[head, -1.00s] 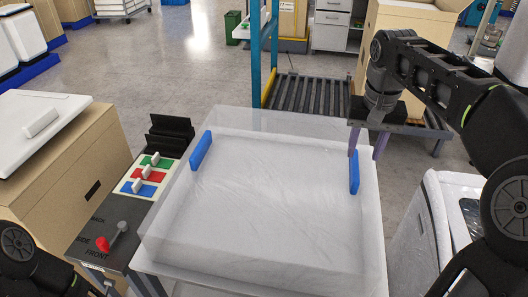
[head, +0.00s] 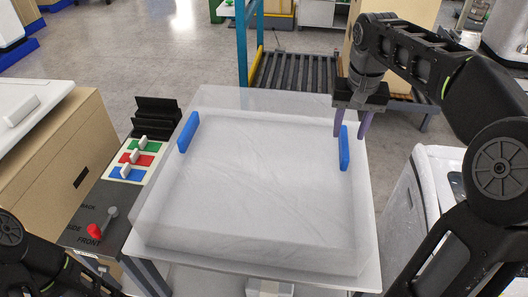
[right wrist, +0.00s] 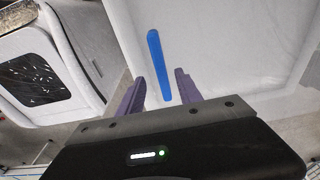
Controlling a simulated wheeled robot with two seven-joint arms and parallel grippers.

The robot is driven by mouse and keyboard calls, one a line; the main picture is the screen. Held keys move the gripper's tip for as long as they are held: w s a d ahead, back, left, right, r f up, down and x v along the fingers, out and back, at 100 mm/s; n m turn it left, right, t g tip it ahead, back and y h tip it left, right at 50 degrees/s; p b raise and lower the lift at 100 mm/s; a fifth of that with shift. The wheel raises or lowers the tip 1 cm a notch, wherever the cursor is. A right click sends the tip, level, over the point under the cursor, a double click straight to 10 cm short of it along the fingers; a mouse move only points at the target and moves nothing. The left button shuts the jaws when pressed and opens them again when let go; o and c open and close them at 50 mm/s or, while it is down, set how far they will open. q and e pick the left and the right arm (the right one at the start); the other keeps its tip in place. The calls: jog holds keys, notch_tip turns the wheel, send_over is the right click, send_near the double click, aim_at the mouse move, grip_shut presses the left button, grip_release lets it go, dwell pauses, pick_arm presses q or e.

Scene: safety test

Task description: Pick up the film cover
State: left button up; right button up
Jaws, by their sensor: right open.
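The film cover (head: 262,190) is a large, clear, box-like cover on a white table in the middle of the head view. It has a blue left handle (head: 187,132) and a blue right handle (head: 344,149). My right gripper (head: 351,130) is open at the far end of the right handle, with its purple fingers pointing down. In the right wrist view, the blue handle (right wrist: 158,62) lines up with the gap between the open fingers (right wrist: 160,82). I cannot tell whether the fingers reach around it. My left gripper is out of view; only part of that arm shows.
A control panel (head: 132,160) with green, red and blue switches and a red-knobbed lever (head: 94,231) stand left of the cover, beside a cardboard box (head: 60,150). A roller conveyor (head: 290,78) lies behind. A white-framed unit (head: 440,185) stands close on the right.

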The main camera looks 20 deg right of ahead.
aim_at(345, 141)
jog(key=shift+w+f+p, duration=0.15)
jog(key=shift+f+p, duration=0.15)
jog(key=shift+f, duration=1)
jog(key=shift+w+f+p, duration=0.15)
jog(key=shift+f+p, duration=0.1)
jog(key=shift+f, duration=1.05)
jog(key=shift+c, duration=0.2)
grip_shut()
